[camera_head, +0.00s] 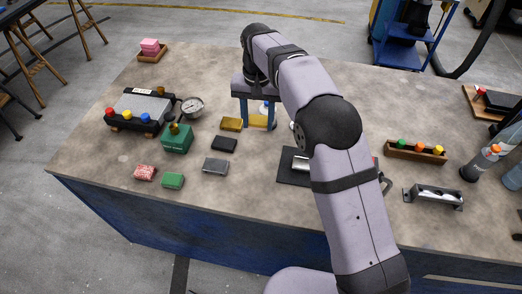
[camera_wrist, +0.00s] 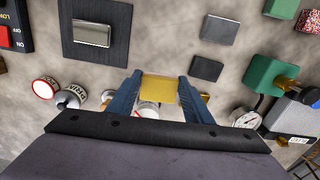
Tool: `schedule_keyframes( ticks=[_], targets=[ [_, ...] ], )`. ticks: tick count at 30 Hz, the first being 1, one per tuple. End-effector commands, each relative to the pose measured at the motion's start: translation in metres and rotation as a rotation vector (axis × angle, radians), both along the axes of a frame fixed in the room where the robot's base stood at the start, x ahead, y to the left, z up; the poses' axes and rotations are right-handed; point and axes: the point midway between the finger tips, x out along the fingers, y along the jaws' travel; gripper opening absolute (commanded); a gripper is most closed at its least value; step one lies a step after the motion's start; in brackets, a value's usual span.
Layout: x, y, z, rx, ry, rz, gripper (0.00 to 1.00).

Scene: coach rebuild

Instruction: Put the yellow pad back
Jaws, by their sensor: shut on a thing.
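My gripper (camera_head: 256,124) has blue fingers and is shut on the yellow pad (camera_wrist: 159,89), which spans the gap between the fingertips in the wrist view. In the head view the pad (camera_head: 259,121) shows between the fingers, over the middle of the bench. I cannot tell how far above the bench top it is. A second, darker yellow block (camera_head: 231,124) lies just left of the gripper. In the wrist view it is mostly hidden behind the right finger. A black pad (camera_head: 224,144) and a grey pad (camera_head: 216,166) lie in front of it.
Left are a green box (camera_head: 177,140), a gauge (camera_head: 193,106) and a black device with coloured knobs (camera_head: 141,108). A dark plate with a metal block (camera_wrist: 92,33) lies near the arm. A wooden knob rack (camera_head: 415,152) and metal bracket (camera_head: 433,197) are right.

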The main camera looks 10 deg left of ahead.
Motion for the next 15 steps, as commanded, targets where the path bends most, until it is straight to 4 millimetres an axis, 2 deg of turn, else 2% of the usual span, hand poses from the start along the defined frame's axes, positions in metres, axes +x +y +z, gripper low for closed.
schedule_keyframes(
  ticks=[15],
  targets=[
    [-0.016, -0.01, -0.001, 0.001, 0.0, -0.053, 0.25]
  ],
)
